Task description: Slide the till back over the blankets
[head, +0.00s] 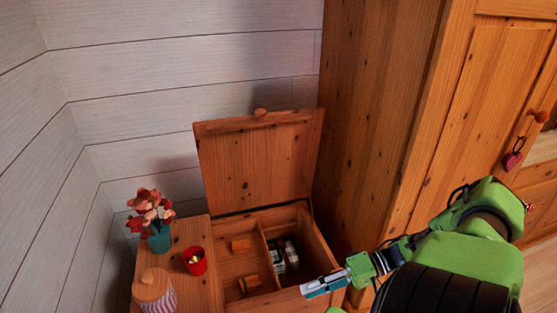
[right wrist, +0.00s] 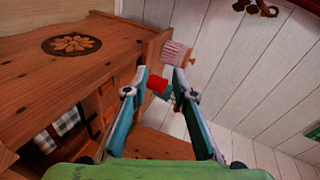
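The wooden chest (head: 318,236) stands with its lid (head: 258,160) raised against the wall. The till (head: 236,266), a wooden tray, sits at the left side inside the chest and holds small orange-brown blocks. The plaid blankets (head: 291,255) lie uncovered to its right; they also show in the right wrist view (right wrist: 56,132). My right gripper (head: 308,289) is at the chest's front right edge, with its fingers apart and nothing between them in the right wrist view (right wrist: 161,76). It appears apart from the till. My left gripper is not in view.
A side surface left of the chest holds a red cup (head: 194,261), a striped jar (head: 154,291) and a teal vase with flowers (head: 158,237). A tall wooden wardrobe (head: 385,110) stands close on the right. Plank walls close off the back and left.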

